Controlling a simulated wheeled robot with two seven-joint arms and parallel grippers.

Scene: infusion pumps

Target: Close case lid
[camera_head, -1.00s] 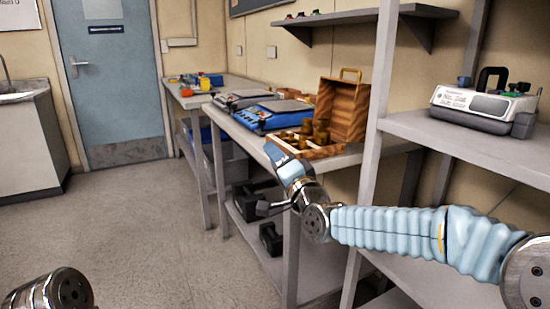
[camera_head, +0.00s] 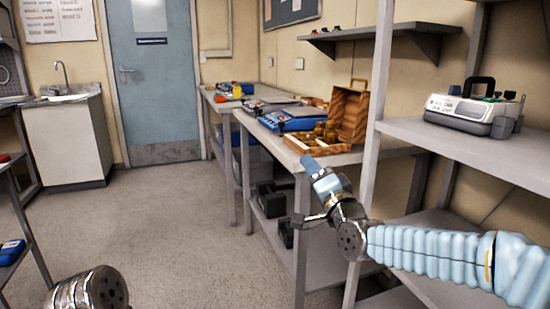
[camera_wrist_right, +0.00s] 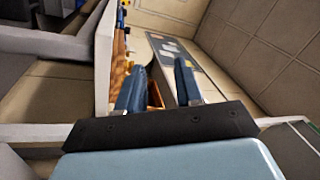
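The wooden case (camera_head: 312,140) stands on the workbench with its lid (camera_head: 349,114) raised upright at its right side. Several brass-coloured pieces (camera_head: 325,130) sit in its open base. My right gripper (camera_head: 310,165) is in front of the bench's near edge, below and left of the case, and does not touch it. In the right wrist view its two blue fingers (camera_wrist_right: 159,85) are spread apart with nothing held between them. Part of the wooden case (camera_wrist_right: 118,60) shows beyond the left finger. Of my left arm only a metal joint shows; the left gripper is out of view.
Blue and grey devices (camera_head: 280,115) lie on the bench (camera_head: 305,163) behind the case. A shelf upright (camera_head: 377,100) stands just right of the case. A white pump (camera_head: 470,108) sits on the right shelf (camera_head: 480,145). The floor at left is open.

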